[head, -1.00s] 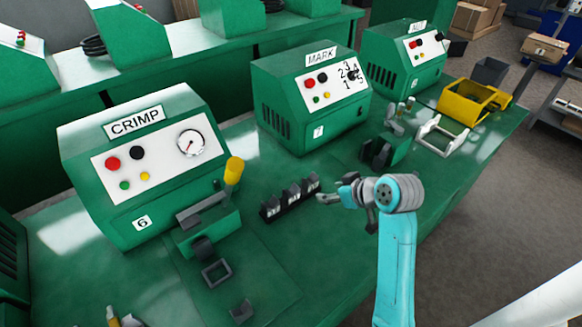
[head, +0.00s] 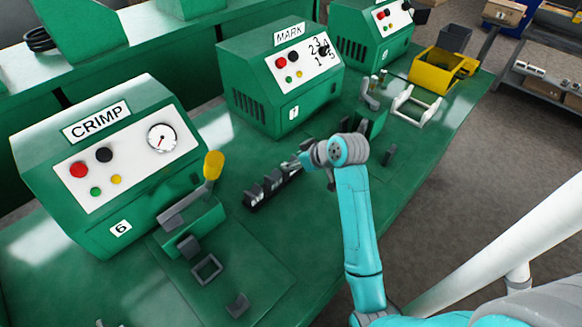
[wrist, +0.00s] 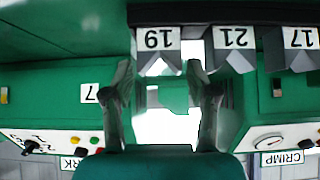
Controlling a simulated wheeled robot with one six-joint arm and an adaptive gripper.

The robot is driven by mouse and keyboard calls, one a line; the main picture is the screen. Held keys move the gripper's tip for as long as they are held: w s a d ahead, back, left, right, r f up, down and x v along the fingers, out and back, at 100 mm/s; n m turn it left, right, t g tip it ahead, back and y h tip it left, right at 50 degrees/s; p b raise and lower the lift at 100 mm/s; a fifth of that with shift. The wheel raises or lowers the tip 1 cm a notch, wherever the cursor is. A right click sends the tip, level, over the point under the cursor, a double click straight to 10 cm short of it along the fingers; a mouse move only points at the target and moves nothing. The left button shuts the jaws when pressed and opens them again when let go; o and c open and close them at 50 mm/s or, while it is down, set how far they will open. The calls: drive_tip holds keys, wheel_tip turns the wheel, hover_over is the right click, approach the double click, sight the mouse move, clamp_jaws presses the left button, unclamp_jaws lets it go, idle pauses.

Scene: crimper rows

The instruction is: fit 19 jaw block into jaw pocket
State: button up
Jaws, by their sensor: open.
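The 19 jaw block (wrist: 158,42) is a dark grey block with a white label, in the wrist view, beside the 21 block (wrist: 233,38) and the 17 block (wrist: 300,40). In the head view the dark block rack (head: 256,203) stands between the CRIMP and MARK machines, its far end partly covered by my gripper (head: 306,158). My gripper is open; in the wrist view its fingertips (wrist: 160,78) lie either side of block 19, with no clear contact. A square dark frame (head: 197,273) lies before the CRIMP press (head: 200,222); I cannot tell if it is the jaw pocket.
The CRIMP machine (head: 100,165) and MARK machine (head: 280,80) stand behind the rack. The press has a raised yellow-handled lever (head: 212,168). A small dark piece (head: 237,304) lies near the front. A white stand (head: 412,106) and yellow bin (head: 432,70) are farther right.

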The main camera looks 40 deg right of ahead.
drive_tip(key=shift+x, duration=1.3)
clamp_jaws()
drive_tip(key=shift+r, duration=0.1)
wheel_tip(320, 180, up, 10)
